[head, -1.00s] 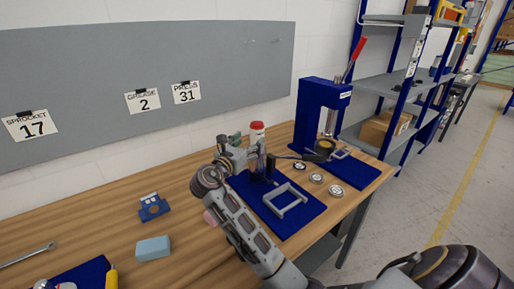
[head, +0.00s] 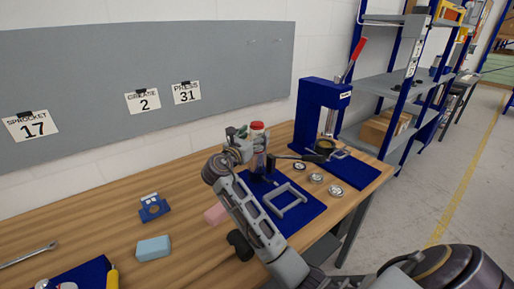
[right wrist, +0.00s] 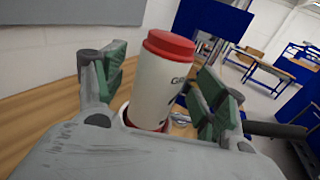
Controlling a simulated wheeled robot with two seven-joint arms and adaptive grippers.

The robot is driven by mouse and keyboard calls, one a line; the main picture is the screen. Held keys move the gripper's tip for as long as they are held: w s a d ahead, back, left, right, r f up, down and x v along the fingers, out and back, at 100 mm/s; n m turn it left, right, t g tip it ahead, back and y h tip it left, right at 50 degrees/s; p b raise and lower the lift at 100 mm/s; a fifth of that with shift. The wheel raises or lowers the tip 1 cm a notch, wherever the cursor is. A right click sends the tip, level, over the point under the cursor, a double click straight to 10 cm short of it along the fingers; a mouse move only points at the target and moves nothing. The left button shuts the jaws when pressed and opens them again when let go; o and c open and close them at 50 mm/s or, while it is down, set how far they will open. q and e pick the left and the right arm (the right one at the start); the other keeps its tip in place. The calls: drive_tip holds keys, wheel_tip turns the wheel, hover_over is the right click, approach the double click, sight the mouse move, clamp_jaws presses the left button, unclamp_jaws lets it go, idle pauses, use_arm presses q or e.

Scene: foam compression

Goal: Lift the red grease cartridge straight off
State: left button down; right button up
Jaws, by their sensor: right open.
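The grease cartridge (right wrist: 160,82) is a white cylinder with a red cap, its lower end hidden behind my right gripper in the right wrist view. A reddish edge shows near its base. In the head view its red cap (head: 257,126) shows at the back of the bench. My right gripper (right wrist: 160,85) is open, its green-padded fingers on either side of the cartridge; I cannot tell whether they touch it. In the head view the right gripper (head: 244,142) is at the cartridge, partly covering it. My left gripper is not in view.
A blue press (head: 315,105) with a red lever stands right of the cartridge. A blue mat (head: 300,219) carries a grey frame (head: 286,198). Round metal parts (head: 316,178) lie nearby.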

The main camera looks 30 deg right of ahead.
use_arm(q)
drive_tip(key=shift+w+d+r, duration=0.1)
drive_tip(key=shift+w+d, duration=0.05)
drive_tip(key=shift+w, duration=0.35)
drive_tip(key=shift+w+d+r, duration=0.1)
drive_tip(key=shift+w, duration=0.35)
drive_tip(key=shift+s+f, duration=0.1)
